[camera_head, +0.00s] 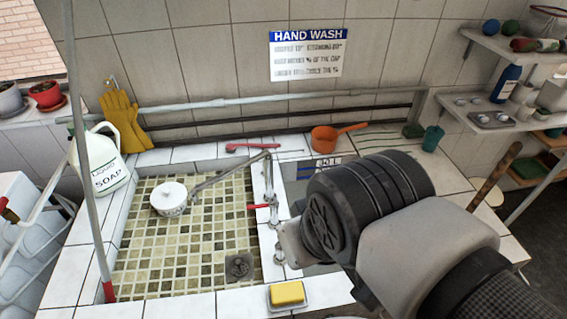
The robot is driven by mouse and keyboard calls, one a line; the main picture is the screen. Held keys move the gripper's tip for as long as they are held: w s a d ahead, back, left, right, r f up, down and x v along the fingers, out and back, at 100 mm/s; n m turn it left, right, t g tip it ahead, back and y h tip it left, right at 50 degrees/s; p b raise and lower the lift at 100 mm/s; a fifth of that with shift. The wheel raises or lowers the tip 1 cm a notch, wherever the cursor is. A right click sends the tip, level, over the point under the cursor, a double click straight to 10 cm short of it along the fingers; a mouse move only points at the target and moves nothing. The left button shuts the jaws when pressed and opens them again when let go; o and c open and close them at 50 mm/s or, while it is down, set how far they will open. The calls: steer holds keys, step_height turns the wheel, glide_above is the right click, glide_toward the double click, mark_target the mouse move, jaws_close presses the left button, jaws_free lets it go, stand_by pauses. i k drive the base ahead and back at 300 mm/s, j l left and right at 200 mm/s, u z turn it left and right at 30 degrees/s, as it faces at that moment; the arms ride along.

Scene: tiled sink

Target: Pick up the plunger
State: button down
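A brown wooden handle (495,175) leans at a slant on the right side. It looks like the plunger's handle. Its lower end is hidden behind my arm, so I cannot see a rubber cup. My arm comes in from the lower right and covers the right part of the sink unit. Its dark wrist joint is over the sink unit, to the left of the handle. No fingers of my gripper show, and nothing held can be seen.
A faucet (270,190) stands on the divider. A yellow sponge (287,293) lies at the front edge. An orange saucepan (325,139) is at the back. Shelves (470,112) with bottles stick out at right.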

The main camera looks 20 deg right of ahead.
mark_target(516, 146)
steer(key=z, duration=2.25)
